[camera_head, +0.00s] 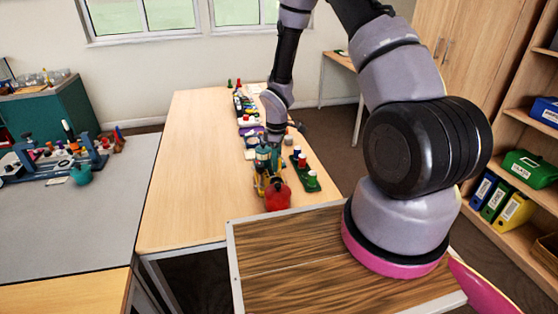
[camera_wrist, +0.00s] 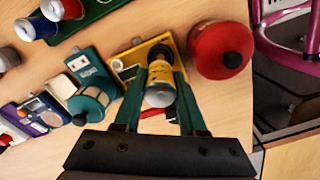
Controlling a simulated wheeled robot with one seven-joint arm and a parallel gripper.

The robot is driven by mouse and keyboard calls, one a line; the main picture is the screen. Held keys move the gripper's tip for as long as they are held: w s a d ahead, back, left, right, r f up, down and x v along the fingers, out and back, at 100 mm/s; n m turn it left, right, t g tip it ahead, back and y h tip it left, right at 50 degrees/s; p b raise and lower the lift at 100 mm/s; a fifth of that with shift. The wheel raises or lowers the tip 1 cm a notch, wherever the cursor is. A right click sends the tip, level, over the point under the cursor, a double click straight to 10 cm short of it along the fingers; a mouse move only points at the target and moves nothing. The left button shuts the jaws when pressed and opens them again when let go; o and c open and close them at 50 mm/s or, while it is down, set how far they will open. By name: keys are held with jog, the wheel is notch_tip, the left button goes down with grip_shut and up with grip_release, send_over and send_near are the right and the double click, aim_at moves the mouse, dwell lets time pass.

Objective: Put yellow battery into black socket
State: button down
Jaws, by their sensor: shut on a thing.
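My gripper (camera_wrist: 158,78) is shut on a yellow battery (camera_wrist: 160,72), a yellow cylinder with a silver-grey end turned toward the wrist camera. In the wrist view the battery is between the two teal fingers, over a yellow-framed board (camera_wrist: 130,61). I cannot tell whether the battery touches that board. A dark patch shows at the battery's far end; whether it is the black socket is unclear. In the head view my gripper (camera_head: 266,166) is low over the near part of the wooden table, and the battery cannot be made out clearly.
A red round object with a black knob (camera_wrist: 220,50) is close right of the gripper. A teal-and-white device (camera_wrist: 88,102) is close left. A green board (camera_head: 306,177) holds red and blue cylinders. More items line the table toward the back. The wooden table's (camera_head: 190,170) left side is clear.

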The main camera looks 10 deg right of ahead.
notch_tip(320, 180, down, 3)
jog(key=shift+a+r, duration=0.1)
jog(key=shift+a, duration=0.05)
jog(key=shift+f, duration=1.05)
jog(key=shift+f, duration=0.5)
dwell(0.5)
jog(key=c, duration=0.8)
grip_release()
jog(key=shift+o, duration=0.2)
jog(key=shift+r, duration=0.1)
jog(key=shift+r, duration=5.4)
jog(key=shift+r, duration=3)
